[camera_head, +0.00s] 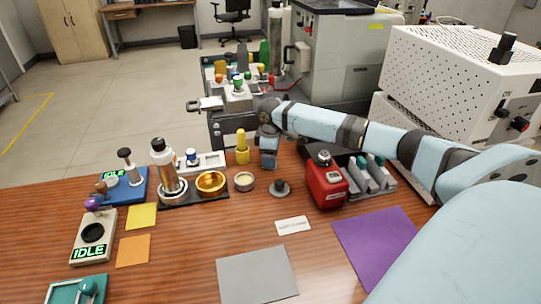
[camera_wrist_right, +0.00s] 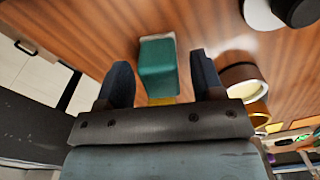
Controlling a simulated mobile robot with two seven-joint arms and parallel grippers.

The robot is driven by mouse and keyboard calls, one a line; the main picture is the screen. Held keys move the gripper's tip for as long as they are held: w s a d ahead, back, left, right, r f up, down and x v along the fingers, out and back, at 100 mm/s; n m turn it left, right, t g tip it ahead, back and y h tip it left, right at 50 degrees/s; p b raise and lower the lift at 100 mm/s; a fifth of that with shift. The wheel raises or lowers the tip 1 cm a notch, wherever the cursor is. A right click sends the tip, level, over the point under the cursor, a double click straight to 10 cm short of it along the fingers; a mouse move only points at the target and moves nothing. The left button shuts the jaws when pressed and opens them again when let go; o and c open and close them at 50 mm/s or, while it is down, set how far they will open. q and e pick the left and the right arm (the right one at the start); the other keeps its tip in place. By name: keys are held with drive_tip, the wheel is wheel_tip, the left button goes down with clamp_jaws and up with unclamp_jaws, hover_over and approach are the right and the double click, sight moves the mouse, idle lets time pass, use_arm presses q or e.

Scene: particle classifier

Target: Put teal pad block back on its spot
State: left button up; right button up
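A teal block (camera_wrist_right: 158,68) stands out in the right wrist view, on the wooden table between the two fingers. In the head view I cannot make it out; my right gripper seems to hide it. My right gripper (camera_head: 268,158) points down at the back edge of the table, beside a yellow cylinder. Its fingers are apart in the wrist view, with gaps between them and the block. A teal square pad (camera_head: 62,293) with a teal knob (camera_head: 88,287) lies at the bottom left corner. My left gripper is not in view.
A gold bowl (camera_head: 210,182), a small cup (camera_head: 244,181) and a dark knobbed disc (camera_head: 280,188) stand near the gripper. A red device (camera_head: 326,184) is right of them. Grey (camera_head: 257,274) and purple (camera_head: 374,240) sheets lie in front, with bare table around.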

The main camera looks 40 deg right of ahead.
wheel_tip(320, 180, up, 12)
drive_tip(key=p, duration=0.2)
drive_tip(key=shift+r, duration=0.15)
idle(0.7)
